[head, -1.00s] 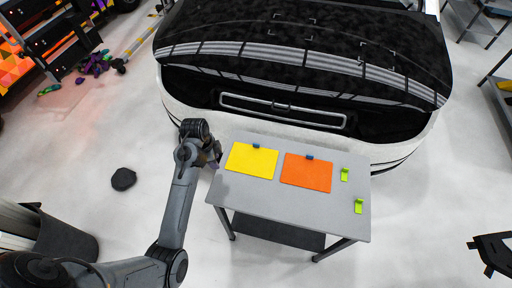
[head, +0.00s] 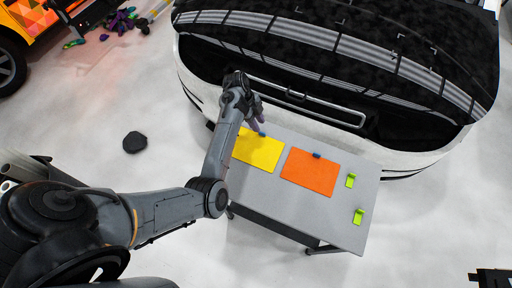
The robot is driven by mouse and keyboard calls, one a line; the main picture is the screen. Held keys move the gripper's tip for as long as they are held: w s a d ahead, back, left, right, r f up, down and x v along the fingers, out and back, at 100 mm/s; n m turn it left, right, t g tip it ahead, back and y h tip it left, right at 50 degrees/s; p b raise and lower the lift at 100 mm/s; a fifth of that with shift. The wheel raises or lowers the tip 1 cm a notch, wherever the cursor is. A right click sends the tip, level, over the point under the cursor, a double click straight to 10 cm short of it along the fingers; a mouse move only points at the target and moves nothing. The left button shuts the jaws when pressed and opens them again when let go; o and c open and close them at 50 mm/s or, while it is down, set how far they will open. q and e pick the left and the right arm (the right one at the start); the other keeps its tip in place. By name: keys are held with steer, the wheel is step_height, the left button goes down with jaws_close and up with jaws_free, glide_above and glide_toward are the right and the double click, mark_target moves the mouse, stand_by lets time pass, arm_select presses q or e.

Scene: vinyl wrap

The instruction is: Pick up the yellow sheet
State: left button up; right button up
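The yellow sheet (head: 259,151) lies flat on the left part of the grey table (head: 285,208), with a small blue clip (head: 262,134) at its top edge. My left arm reaches over the sheet's left side and hides part of it. My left gripper (head: 257,116) hangs at the sheet's far edge, close to the blue clip. Its fingers are small and dark, and I cannot tell whether they touch the clip or how far they are apart. A small dark part of my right arm shows at the lower right corner; its gripper fingers cannot be made out.
An orange sheet (head: 310,172) with a blue clip lies right of the yellow one. Two green pieces (head: 351,181) stand near the table's right edge. A black-and-white car body (head: 400,95) stands close behind the table. A black object (head: 135,142) lies on the floor at left.

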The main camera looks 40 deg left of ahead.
mark_target(255, 147)
arm_select(q)
steer(key=shift+b+x, duration=0.35)
steer(key=shift+x, duration=2.25)
steer(key=shift+a, duration=0.1)
jaws_close()
